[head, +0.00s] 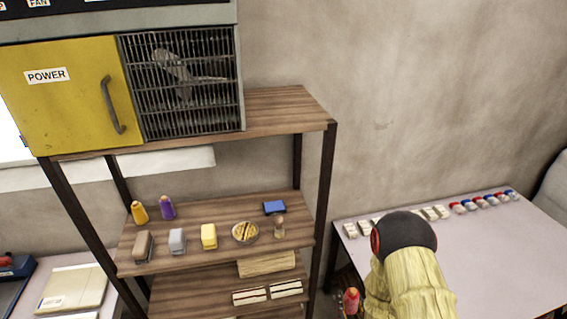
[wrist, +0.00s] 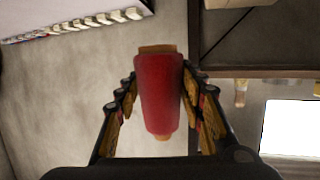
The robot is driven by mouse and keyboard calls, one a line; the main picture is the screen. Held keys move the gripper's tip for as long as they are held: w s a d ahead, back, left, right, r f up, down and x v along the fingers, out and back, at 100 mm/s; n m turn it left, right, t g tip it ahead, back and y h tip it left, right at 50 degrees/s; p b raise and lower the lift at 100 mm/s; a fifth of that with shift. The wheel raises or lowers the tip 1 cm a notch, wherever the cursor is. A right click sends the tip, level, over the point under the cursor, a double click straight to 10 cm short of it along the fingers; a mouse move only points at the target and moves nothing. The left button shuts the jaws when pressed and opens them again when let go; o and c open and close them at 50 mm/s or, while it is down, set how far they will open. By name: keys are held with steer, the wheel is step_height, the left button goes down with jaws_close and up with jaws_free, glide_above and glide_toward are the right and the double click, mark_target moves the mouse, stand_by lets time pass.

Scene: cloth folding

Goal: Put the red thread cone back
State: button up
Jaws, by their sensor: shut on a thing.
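The red thread cone (wrist: 158,92) stands between the two fingers of my gripper (wrist: 156,88) in the wrist view, and the fingers are shut on it. In the head view the red thread cone (head: 351,301) shows at the bottom edge, left of my arm, which hides most of my gripper. The cone is off any surface, right of the wooden shelf unit (head: 200,288). A yellow thread cone (head: 139,213) and a purple thread cone (head: 167,208) stand side by side at the back left of its middle shelf.
A dark shelf post (head: 322,210) stands left of the held cone. The right table (head: 490,250) has a row of small items along its back edge.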

step_height(320, 180, up, 15)
steer(key=p, duration=1.3)
steer(key=shift+w, duration=0.15)
steer(key=shift+f, duration=0.1)
